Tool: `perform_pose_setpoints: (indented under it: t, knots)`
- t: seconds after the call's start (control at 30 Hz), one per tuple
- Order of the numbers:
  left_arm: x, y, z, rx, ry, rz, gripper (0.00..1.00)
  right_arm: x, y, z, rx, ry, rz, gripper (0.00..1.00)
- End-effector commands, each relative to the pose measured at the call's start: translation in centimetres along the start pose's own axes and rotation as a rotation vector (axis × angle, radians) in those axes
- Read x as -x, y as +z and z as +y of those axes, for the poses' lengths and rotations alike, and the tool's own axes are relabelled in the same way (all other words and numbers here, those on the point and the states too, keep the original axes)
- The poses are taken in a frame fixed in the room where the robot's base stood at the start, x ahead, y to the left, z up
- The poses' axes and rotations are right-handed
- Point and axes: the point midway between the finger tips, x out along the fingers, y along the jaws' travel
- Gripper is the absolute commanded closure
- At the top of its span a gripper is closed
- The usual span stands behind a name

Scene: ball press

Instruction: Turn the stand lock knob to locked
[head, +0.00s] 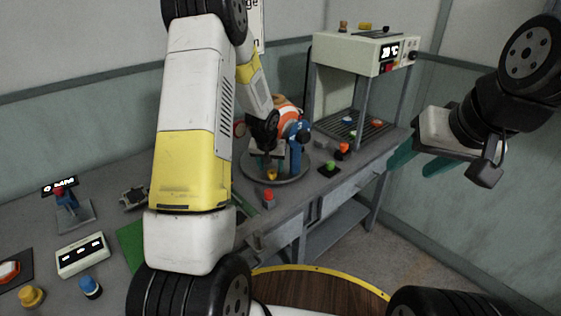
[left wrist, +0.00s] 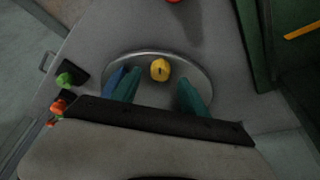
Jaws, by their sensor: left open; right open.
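The yellow stand lock knob (head: 271,174) sits on the round grey base plate (head: 296,174) of the stand. In the left wrist view the knob (left wrist: 160,69) has a dark mark on its top. My left gripper (head: 268,161) is over the base plate, close to the knob. In the left wrist view my left gripper (left wrist: 159,92) is open, with the knob seen between and slightly beyond its teal fingers, not gripped. An orange and white object (head: 288,115) with blue parts is behind the left gripper, partly hidden. My right gripper (head: 422,162) is open and empty, off to the right.
A press machine (head: 358,52) with a display stands at the back right. A red button (head: 268,196) is in front of the stand, and a green button (head: 329,171) is to its right. A control box (head: 82,255) and other knobs lie at the left. My left arm hides the middle bench.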

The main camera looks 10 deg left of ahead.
Motion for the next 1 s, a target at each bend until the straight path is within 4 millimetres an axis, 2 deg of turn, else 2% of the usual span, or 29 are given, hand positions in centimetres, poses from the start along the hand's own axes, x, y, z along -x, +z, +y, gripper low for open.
perform_pose_setpoints:
  t: [0.1,0.2,0.57,0.83,1.0]
  knots:
    - [-1.8,0.1,0.0,0.001,0.0,-0.002,0.48,0.0,0.0,0.0,0.001,0.0,0.0,0.48]
    - [-2.7,0.0,0.0,0.001,0.0,0.0,0.48,0.0,0.0,0.0,0.002,0.0,0.0,0.48]
    - [-3.3,0.0,0.0,0.0,0.0,0.001,0.48,0.0,0.0,0.0,0.002,0.0,0.0,0.48]
    - [-3.3,0.0,0.0,0.001,0.0,0.001,1.0,0.0,0.0,0.0,0.002,0.0,0.0,0.48]
    - [-3.2,0.0,0.0,-0.002,0.001,0.0,1.0,0.0,0.0,0.0,0.002,0.0,0.0,0.48]
